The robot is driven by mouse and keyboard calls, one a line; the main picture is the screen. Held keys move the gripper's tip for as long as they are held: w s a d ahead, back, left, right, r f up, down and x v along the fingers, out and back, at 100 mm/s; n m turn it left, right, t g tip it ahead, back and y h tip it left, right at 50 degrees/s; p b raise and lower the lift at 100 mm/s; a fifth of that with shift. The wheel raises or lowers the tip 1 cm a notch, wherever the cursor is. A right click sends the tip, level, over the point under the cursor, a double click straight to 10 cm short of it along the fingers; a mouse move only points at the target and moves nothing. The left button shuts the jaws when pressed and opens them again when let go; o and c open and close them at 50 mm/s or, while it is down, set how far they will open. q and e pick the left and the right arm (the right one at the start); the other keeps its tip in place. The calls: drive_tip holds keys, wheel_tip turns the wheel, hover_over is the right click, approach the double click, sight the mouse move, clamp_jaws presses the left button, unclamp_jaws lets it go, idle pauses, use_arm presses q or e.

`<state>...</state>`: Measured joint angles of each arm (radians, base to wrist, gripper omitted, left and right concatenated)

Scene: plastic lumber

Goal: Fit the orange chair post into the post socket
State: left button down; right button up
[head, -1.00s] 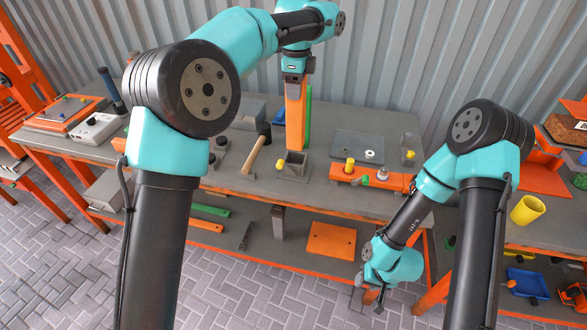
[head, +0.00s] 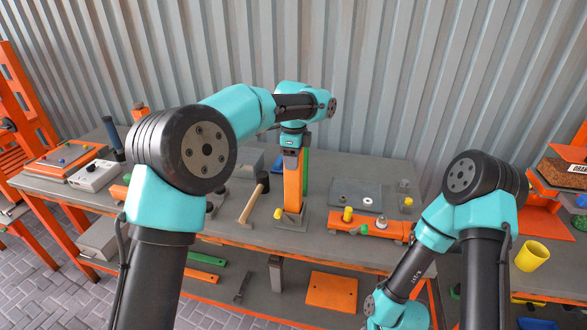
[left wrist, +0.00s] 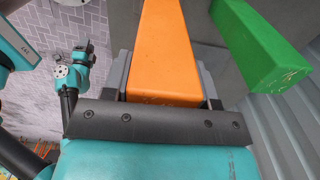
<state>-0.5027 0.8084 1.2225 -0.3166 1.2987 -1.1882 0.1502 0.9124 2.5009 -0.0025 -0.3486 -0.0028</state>
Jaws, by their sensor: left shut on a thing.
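The orange chair post (head: 293,182) stands upright in the head view. Its lower end meets the grey post socket (head: 289,221) on the workbench and seems to be inside its opening; how deep it sits I cannot tell. My left gripper (head: 291,150) is shut on the top of the post. In the left wrist view the orange post (left wrist: 166,55) runs away from the jaws, and its far end is out of frame. My right arm hangs low at the right of the head view, its gripper cut off by the bottom edge.
A green post (head: 306,171) stands close behind the orange one, also beside it in the left wrist view (left wrist: 262,50). A hammer (head: 252,203) lies left of the socket. A yellow knob (head: 278,213) is at the socket's left side. An orange fixture (head: 370,224) lies to the right.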

use_arm(q)
drive_tip(key=shift+f, duration=1.95)
drive_tip(key=shift+c, duration=2)
unclamp_jaws()
wheel_tip(320, 180, up, 12)
drive_tip(key=shift+r, duration=0.1)
